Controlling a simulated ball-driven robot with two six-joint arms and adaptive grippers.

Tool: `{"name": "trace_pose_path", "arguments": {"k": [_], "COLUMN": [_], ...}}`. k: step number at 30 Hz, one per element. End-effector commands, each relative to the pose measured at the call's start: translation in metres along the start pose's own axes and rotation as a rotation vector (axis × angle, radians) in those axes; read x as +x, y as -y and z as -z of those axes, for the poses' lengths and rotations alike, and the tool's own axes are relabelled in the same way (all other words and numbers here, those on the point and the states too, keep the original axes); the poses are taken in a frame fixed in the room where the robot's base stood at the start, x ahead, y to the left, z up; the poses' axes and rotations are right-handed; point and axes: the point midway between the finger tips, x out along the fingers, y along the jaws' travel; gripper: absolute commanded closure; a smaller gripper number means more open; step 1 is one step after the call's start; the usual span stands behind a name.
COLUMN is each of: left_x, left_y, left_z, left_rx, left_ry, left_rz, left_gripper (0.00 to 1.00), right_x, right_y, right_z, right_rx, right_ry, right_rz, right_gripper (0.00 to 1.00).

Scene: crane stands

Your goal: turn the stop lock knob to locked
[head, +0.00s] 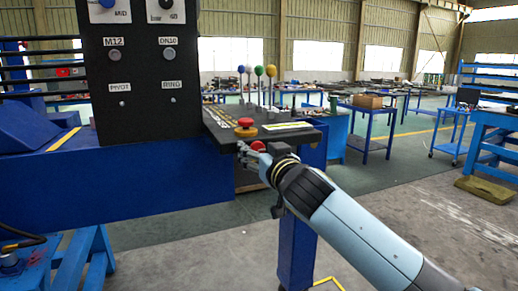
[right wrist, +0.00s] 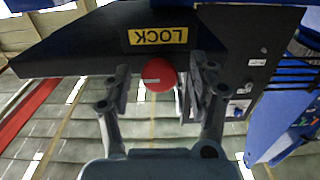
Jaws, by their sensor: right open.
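The red round stop lock knob (right wrist: 159,75) shows in the right wrist view, below a yellow label (right wrist: 158,36) reading LOCK, which appears upside down. A small pale mark is on the knob's face. In the head view the red knob (head: 258,146) sits at the dark console's front, partly hidden by my right gripper (head: 246,156). In the right wrist view my right gripper (right wrist: 160,92) is open, with one finger on each side of the knob. I cannot tell whether the fingers touch it. My left gripper is not in view.
A red button on a yellow base (head: 246,126) stands on the console top (head: 222,133), close above the gripper. Several coloured ball-topped levers (head: 258,72) rise behind it. A black panel (head: 137,75) with labelled knobs stands at left. Open floor lies at right.

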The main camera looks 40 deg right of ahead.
Motion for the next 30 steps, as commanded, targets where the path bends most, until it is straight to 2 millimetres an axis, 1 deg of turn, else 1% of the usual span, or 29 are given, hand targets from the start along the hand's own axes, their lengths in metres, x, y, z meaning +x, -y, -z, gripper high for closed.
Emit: {"name": "trace_pose_path", "arguments": {"k": [6, 7, 19, 20, 26, 30], "left_x": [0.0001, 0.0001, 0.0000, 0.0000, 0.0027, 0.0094], "left_y": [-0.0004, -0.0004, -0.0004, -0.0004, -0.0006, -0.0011], "left_z": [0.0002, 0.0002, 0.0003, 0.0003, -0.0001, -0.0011], "left_rx": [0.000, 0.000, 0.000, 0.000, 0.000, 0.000], "left_ry": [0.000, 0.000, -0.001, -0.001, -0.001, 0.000], "left_rz": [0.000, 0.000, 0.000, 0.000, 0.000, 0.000], "left_gripper": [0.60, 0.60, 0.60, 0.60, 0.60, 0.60], "right_x": [0.0004, 0.0004, 0.0001, 0.0001, 0.0001, 0.0003], "right_y": [0.0001, 0.0001, 0.0001, 0.0001, 0.0001, 0.0002], "right_z": [-0.0002, -0.0002, -0.0003, -0.0003, -0.0009, -0.0021], "right_rx": [0.000, 0.000, 0.000, 0.000, 0.015, 0.059], "right_ry": [0.000, 0.000, 0.000, 0.000, -0.001, -0.001], "right_rz": [0.000, 0.000, 0.000, 0.000, 0.000, 0.001], "right_gripper": [0.41, 0.44, 0.96, 0.98, 0.98, 0.98]}}
